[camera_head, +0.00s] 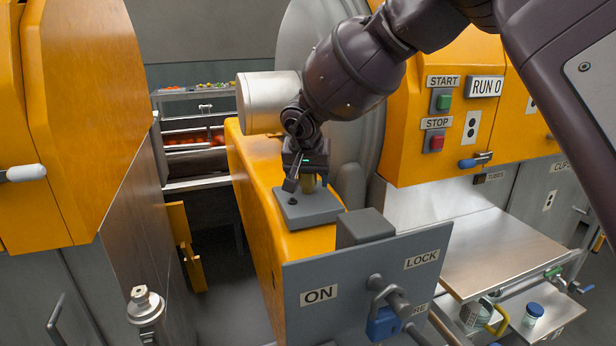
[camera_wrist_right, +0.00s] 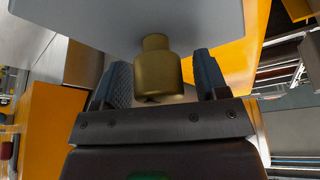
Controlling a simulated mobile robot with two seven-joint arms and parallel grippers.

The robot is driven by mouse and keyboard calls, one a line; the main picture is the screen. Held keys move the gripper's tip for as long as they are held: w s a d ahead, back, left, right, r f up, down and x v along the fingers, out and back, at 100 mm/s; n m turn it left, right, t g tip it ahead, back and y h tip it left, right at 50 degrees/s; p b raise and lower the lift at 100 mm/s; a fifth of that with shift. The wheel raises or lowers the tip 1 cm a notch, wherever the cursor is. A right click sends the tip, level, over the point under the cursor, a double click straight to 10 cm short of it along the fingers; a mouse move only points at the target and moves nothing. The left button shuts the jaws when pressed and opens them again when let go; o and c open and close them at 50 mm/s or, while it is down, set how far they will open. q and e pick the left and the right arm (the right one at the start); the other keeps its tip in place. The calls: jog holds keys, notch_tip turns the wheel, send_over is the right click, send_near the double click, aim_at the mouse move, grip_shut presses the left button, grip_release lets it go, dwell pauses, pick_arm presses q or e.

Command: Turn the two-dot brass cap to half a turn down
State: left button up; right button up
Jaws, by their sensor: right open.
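The brass cap (camera_wrist_right: 157,72) stands between the two fingers of my right gripper (camera_wrist_right: 160,84) in the right wrist view, with space on both sides. It is a stepped brass cylinder, and I see no dots on it from here. In the head view the cap (camera_head: 309,184) is a small brass patch on a grey plate (camera_head: 318,213), largely hidden behind my right gripper (camera_head: 299,181). The right gripper is open around the cap and points down at the plate. My left gripper is out of view.
The plate sits on a yellow housing (camera_head: 262,215). In front stands a grey panel (camera_head: 345,290) with ON and LOCK labels and a blue padlock (camera_head: 384,324). START and STOP buttons (camera_head: 437,143) are on the orange machine at right. A steel shelf (camera_head: 500,250) lies below.

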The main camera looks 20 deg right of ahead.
jog(key=c, duration=0.9)
